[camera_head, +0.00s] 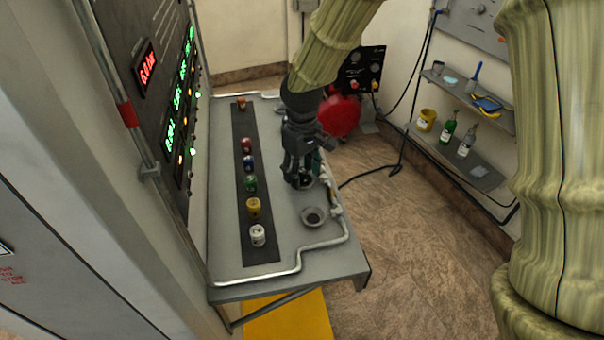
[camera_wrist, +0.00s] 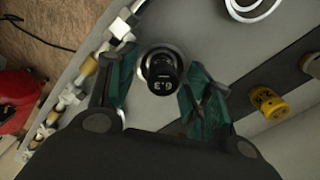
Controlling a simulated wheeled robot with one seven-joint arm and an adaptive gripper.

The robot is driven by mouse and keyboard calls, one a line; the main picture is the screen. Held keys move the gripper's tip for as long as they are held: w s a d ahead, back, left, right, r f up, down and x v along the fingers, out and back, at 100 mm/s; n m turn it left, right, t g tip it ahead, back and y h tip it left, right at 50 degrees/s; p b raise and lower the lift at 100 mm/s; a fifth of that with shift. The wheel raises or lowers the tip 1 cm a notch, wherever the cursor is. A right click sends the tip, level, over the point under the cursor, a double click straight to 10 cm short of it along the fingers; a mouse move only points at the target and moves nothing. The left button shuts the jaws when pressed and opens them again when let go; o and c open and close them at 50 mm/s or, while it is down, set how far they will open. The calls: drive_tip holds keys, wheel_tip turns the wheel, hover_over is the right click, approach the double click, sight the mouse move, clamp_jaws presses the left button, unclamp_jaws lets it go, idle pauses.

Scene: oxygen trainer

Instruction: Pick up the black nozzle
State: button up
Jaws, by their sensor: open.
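The black nozzle (camera_wrist: 161,72) shows in the wrist view as a dark round piece with white marking on it, inside a pale ring on the grey bench (camera_head: 290,250). My gripper (camera_wrist: 155,85) is open, with one green-padded finger on each side of the nozzle. I cannot tell whether either finger touches it.
A dark strip left of my gripper carries several coloured nozzles, including a yellow one (camera_head: 253,207) and a white one (camera_head: 257,236). A pipe (camera_head: 322,243) edges the bench. A control panel (camera_head: 150,80) stands at left.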

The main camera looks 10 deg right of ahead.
drive_tip(key=shift+w+f, duration=0.1)
drive_tip(key=shift+s+r, duration=0.2)
drive_tip(key=shift+s, duration=0.15)
drive_tip(key=shift+w+f, duration=0.1)
drive_tip(key=shift+w, duration=0.1)
drive_tip(key=c, duration=0.9)
drive_tip(key=shift+s, duration=0.15)
clamp_jaws()
